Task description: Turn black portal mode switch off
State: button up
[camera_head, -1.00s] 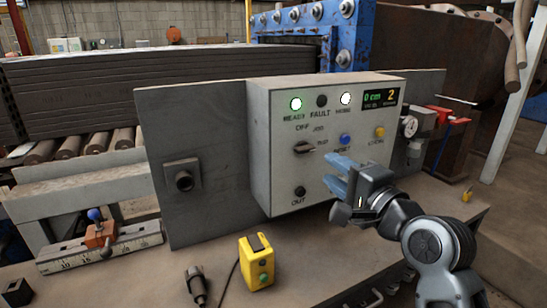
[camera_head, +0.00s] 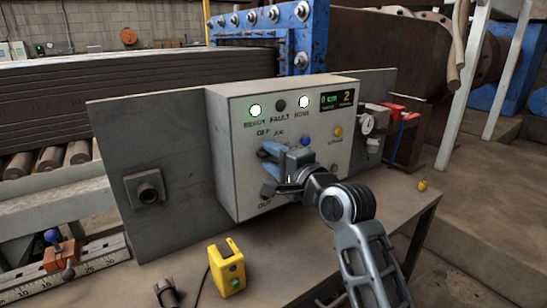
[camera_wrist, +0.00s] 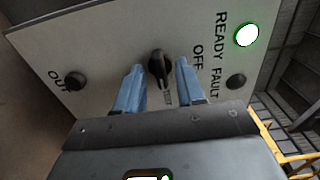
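The black mode switch (camera_wrist: 158,68) is a rotary knob on the pale grey control box (camera_head: 228,150). In the wrist view its pointer end faces down the picture, away from the OFF label and toward a label partly hidden by a finger. My gripper (camera_wrist: 160,68) is open, with its blue fingers on either side of the knob. I see no clear contact, and gaps show beside the knob. In the head view my gripper (camera_head: 268,160) is at the box front and hides the knob.
A green READY lamp (camera_head: 255,110), a dark FAULT lamp (camera_head: 280,105), a white lit lamp (camera_head: 304,102), a blue button (camera_head: 305,140) and a yellow button (camera_head: 338,132) share the panel. The black OUT knob (camera_wrist: 74,82) is nearby. A yellow pendant (camera_head: 227,268) stands on the bench.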

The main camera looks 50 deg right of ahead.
jog(key=shift+c, duration=0.4)
grip_shut()
jog(key=n, duration=0.4)
jog(key=shift+f+n+b, duration=0.1)
jog(key=shift+n+b, duration=0.2)
jog(key=shift+b, duration=0.1)
jog(key=n+b, duration=0.1)
jog(key=n, duration=0.3)
jog(key=shift+n, duration=0.3)
jog(key=n+b, duration=0.1)
jog(key=n, duration=0.3)
jog(key=shift+n, duration=0.3)
jog(key=shift+n+b, duration=0.65)
jog(key=shift+n, duration=1.45)
